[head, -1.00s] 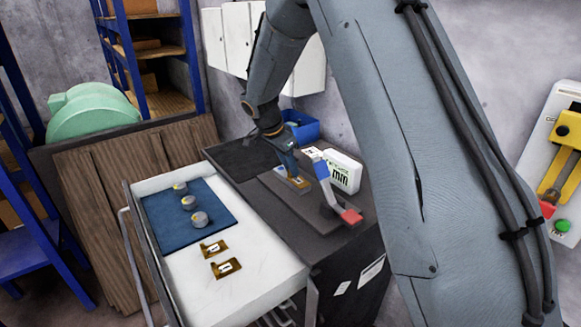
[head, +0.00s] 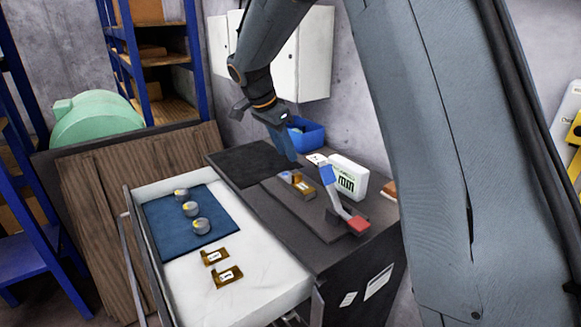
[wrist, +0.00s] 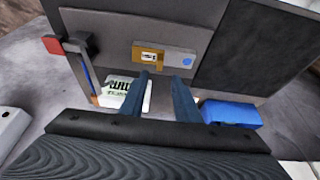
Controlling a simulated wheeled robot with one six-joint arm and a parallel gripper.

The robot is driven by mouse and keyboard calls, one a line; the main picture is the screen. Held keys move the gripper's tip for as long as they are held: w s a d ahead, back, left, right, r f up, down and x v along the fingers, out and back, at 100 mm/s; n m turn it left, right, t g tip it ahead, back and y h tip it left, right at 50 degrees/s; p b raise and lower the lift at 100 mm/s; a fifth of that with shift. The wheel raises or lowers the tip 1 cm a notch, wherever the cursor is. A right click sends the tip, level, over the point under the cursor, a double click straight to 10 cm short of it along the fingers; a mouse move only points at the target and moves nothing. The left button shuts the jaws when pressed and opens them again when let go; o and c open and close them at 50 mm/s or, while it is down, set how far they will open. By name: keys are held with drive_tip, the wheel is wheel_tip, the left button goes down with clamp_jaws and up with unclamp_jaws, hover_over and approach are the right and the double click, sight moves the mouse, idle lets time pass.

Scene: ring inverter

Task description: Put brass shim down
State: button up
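A brass shim (head: 303,187) with a white label lies on a grey metal bar on the dark bench top. It also shows in the wrist view (wrist: 145,57), flat on the bar beside a blue dot. My gripper (head: 286,160) is above and behind the shim, apart from it. In the wrist view my gripper (wrist: 167,88) has its two blue-grey fingers spread with nothing between them. Two more brass shims, a farther one (head: 214,257) and a nearer one (head: 227,276), lie in the open white drawer (head: 270,290).
A lever with a red end (head: 358,224) stands close in front of the shim. A white lettered box (head: 349,178) and a blue bin (head: 309,136) stand behind. A black mat (head: 250,162) is clear.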

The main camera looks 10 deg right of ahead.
drive_tip(key=s+d+f+n+y, duration=0.1)
drive_tip(key=s+f+n, duration=0.3)
drive_tip(key=s, duration=0.6)
drive_tip(key=s+d+f+n+y, duration=0.1)
drive_tip(key=s+f+n, duration=0.2)
drive_tip(key=s, duration=0.7)
drive_tip(key=s+d+f+n+y, duration=0.1)
drive_tip(key=s+f+n, duration=0.3)
drive_tip(key=s, duration=0.5)
drive_tip(key=shift+s+d+f+n+g+y, duration=0.1)
drive_tip(key=shift+s+f+n+g+y, duration=0.15)
drive_tip(key=shift+n, duration=0.35)
drive_tip(key=shift+s+f+n+g+y, duration=0.15)
drive_tip(key=shift+n+y, duration=0.2)
drive_tip(key=shift+n, duration=0.25)
drive_tip(key=shift+r, duration=0.1)
